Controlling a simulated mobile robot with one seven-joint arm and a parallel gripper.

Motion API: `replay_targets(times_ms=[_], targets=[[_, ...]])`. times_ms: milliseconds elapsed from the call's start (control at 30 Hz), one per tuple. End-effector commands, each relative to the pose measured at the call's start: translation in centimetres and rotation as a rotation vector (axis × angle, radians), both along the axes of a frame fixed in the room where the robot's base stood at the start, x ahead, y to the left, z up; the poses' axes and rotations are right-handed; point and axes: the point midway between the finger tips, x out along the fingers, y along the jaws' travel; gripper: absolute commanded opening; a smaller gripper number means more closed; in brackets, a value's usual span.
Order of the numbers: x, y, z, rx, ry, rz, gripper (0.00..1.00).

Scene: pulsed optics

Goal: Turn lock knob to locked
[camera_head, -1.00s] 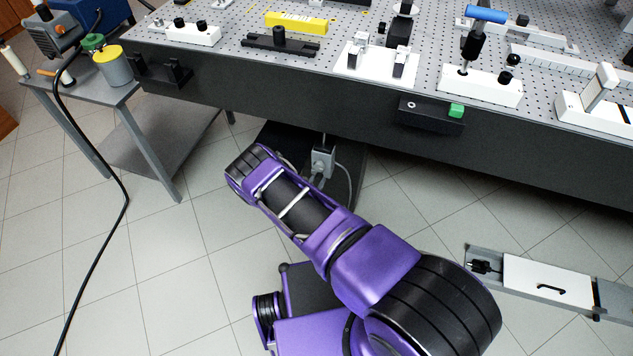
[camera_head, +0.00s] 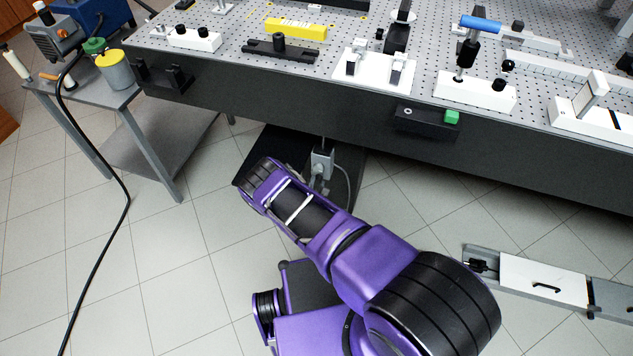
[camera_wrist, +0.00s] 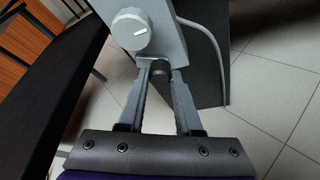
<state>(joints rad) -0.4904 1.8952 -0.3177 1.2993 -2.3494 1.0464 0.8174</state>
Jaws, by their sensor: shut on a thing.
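A grey box (camera_head: 321,164) hangs below the optical table, partly hidden by my arm in the head view. In the wrist view the grey box (camera_wrist: 165,35) carries a round white dial (camera_wrist: 130,29) with a pointer mark. A small dark knob (camera_wrist: 160,68) sits under the box's lower edge, on a small grey bracket. My gripper (camera_wrist: 161,73) has its two fingertips on either side of this dark knob and is shut on it. The fingers partly cover the knob, and its lock marking cannot be read.
The optical table (camera_head: 290,90) with several mounts stands above my arm. A grey cable (camera_wrist: 212,50) loops beside the box. A side table (camera_head: 110,97) stands at left, with a black cable (camera_head: 128,190) running to the floor. An open tray (camera_head: 545,280) lies at right.

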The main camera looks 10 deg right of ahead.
Motion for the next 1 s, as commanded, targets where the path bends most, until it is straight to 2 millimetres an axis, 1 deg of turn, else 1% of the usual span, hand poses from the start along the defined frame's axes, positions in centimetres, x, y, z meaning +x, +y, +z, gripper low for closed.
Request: replay_targets(times_ms=[700, 1000], targets=[[-0.25, -0.34, -0.75, 0.588, -0.34, 0.0, 0.0], [-0.24, -0.5, -0.84, 0.789, -0.457, -0.003, 0.0]])
